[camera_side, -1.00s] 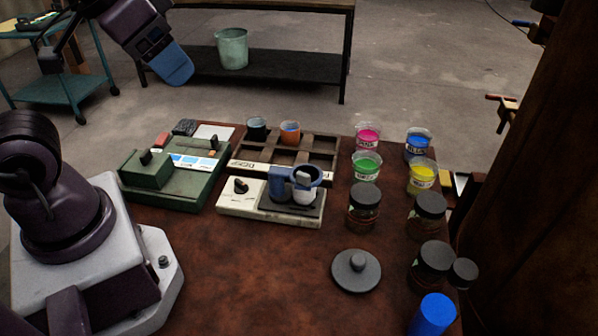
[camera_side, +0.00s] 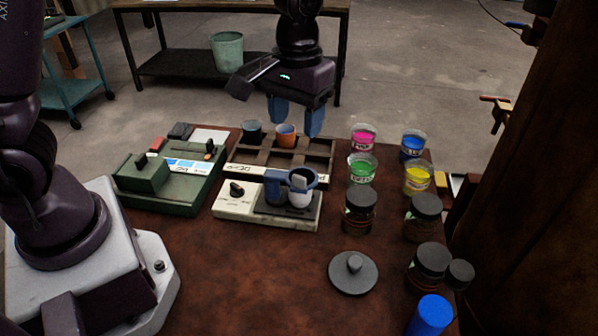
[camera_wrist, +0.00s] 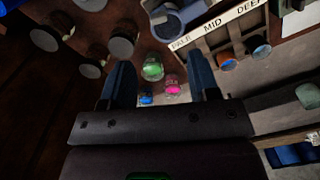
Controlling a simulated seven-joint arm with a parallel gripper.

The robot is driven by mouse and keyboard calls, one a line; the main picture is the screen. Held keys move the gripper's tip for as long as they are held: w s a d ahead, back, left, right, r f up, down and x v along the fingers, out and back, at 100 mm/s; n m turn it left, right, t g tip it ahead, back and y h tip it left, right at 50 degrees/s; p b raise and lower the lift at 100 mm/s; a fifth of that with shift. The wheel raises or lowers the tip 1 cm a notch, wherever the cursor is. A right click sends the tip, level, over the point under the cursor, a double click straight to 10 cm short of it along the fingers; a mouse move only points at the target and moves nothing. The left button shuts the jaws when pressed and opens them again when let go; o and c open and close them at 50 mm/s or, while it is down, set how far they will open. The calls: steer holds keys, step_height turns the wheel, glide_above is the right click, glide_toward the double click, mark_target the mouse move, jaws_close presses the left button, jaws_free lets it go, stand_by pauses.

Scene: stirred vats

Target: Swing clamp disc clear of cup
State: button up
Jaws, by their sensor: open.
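A cream stirrer unit (camera_side: 231,206) stands in the middle of the table. On its right end are a blue-grey upright block (camera_side: 275,187) and a round blue-rimmed cup (camera_side: 302,181) with a pale piece at it. I cannot clearly tell a clamp disc from the cup here. The cup and block also show, partly cut off, at the top of the wrist view (camera_wrist: 172,20). My gripper (camera_side: 296,120) is open and empty, fingers down, above the back of the compartment rack. It is apart from the stirrer unit, farther back. The wrist view shows both blue fingers spread (camera_wrist: 160,62).
The wooden rack (camera_side: 321,147) holds a dark cup (camera_side: 252,132) and an orange cup (camera_side: 286,135). Paint cups such as the green one (camera_side: 362,168) and dark-lidded jars (camera_side: 360,210) stand right. A knobbed dark lid (camera_side: 353,273) lies in front; a green device (camera_side: 160,190) sits left.

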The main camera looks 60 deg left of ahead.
mark_target(299, 177)
steer(key=shift+n, duration=0.6)
steer(key=f, duration=1.2)
steer(key=shift+w+f, duration=0.1)
steer(key=shift+w, duration=0.2)
steer(key=shift+c, duration=0.4)
jaws_close()
